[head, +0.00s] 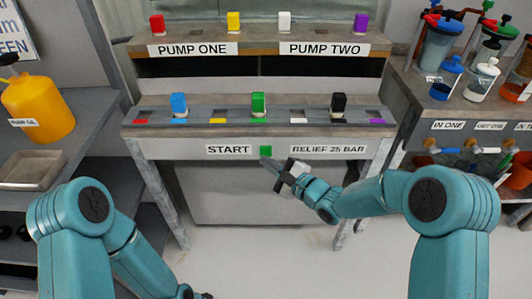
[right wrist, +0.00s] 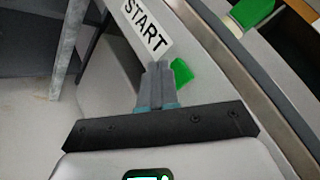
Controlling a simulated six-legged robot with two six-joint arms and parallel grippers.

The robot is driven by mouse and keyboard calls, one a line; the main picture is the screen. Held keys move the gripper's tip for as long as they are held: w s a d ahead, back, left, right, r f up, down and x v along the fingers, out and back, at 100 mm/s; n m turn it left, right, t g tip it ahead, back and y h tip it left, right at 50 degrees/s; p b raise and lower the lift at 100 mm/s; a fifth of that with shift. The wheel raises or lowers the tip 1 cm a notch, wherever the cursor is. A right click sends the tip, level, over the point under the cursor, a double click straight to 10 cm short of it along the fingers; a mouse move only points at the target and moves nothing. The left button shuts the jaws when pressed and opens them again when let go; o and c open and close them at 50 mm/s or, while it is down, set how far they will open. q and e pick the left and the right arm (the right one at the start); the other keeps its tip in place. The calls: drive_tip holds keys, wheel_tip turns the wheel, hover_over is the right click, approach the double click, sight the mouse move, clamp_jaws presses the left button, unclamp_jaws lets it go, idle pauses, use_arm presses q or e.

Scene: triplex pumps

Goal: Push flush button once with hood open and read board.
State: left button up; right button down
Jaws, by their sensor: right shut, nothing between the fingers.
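A small green button (head: 265,150) sits on the bench's front face, just right of the START label (head: 228,149). My right gripper (head: 265,162) is shut and empty, with its fingertips just below the green button. In the right wrist view the shut fingertips (right wrist: 160,66) lie close beside the green button (right wrist: 182,72), between it and the START label (right wrist: 146,28); I cannot tell whether they touch it. My left arm bends down at lower left, and its fingers are out of view. I see no label reading flush, and no hood or board that I can identify.
The bench (head: 190,147) carries blue (head: 179,105), green (head: 258,104) and black (head: 338,104) blocks. PUMP ONE (head: 193,50) and PUMP TWO (head: 324,49) labels are above. A yellow jug (head: 38,108) and metal tray (head: 31,170) stand left; lidded jars (head: 437,48) stand right.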

drive_tip(key=s, duration=0.6)
idle(0.7)
drive_tip(key=s+d+f+g+h, duration=0.25)
drive_tip(key=s+d+f, duration=0.25)
drive_tip(key=f, duration=0.5)
drive_tip(key=s+d+f+g+h, duration=0.2)
drive_tip(key=s+d+f+h, duration=0.25)
drive_tip(key=f, duration=0.55)
drive_tip(key=s+d+f+n+g+h, duration=0.1)
drive_tip(key=s+f+n+g, duration=0.25)
drive_tip(key=s+n, duration=0.45)
drive_tip(key=s+d+f+n+g, duration=0.1)
drive_tip(key=s+f+n+g, duration=0.1)
drive_tip(key=s+n+g, duration=0.5)
wheel_tip(320, 180, up, 21)
drive_tip(key=s+t+p, duration=0.2)
drive_tip(key=t+p, duration=0.1)
drive_tip(key=p, duration=1.8)
drive_tip(key=shift+a, duration=0.25)
